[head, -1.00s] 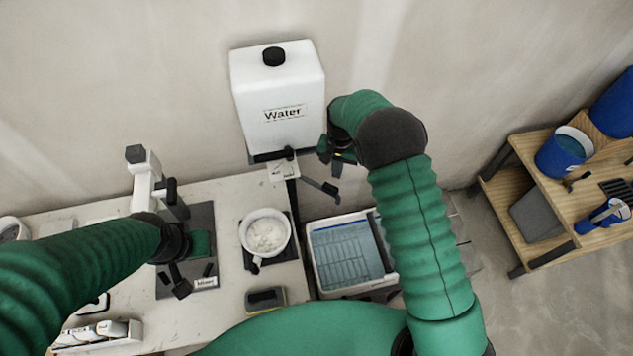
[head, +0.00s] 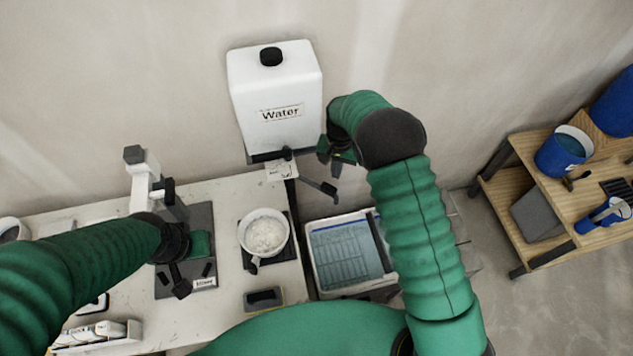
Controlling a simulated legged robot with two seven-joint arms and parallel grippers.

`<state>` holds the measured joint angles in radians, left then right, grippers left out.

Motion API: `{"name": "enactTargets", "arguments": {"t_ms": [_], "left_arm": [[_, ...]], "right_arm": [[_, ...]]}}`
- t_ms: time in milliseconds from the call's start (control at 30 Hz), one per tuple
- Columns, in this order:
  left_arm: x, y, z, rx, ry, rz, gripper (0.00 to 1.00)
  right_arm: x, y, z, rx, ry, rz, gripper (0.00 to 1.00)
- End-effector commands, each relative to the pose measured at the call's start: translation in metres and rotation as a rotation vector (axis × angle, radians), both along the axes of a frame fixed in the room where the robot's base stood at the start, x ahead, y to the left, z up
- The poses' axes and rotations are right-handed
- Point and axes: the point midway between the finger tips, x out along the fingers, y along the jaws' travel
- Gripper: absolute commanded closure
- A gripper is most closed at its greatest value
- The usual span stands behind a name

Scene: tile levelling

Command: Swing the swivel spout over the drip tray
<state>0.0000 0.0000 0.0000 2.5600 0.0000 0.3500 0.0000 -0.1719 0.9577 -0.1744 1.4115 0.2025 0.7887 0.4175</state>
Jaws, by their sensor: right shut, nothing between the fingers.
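The swivel spout (head: 318,186) is a dark slim arm below the white water tank (head: 277,95). It slants right and downward, its free end above the back edge of a white tub (head: 316,275) with a grid and bluish water, seemingly the drip tray. My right gripper (head: 331,164) is shut and empty, just above the spout's outer end. Whether it touches the spout is unclear. My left gripper (head: 181,282) hangs over the mixer base at left; its finger opening is unclear.
A white bowl of powder (head: 264,233) stands on a dark pad on the bench, left of the tub. A sponge-like block (head: 264,299) lies in front. A mixer (head: 143,165) stands at left. A wooden shelf (head: 512,172) with blue buckets stands at right.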

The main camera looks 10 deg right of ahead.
Motion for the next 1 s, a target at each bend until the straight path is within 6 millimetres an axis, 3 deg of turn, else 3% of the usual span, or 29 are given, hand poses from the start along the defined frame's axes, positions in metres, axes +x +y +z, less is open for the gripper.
{"name": "enactTargets", "arguments": {"t_ms": [500, 1000], "left_arm": [[0.0, 0.0, -0.023, 0.0, 0.0, 0.0, 0.64], [0.0, 0.0, -0.017, 0.0, 0.0, 0.0, 0.64]], "right_arm": [[0.0, 0.001, -0.032, -0.001, 0.0, 0.001, 1.0], [-0.009, 0.009, -0.031, -0.001, 0.0, 0.002, 1.0]]}}
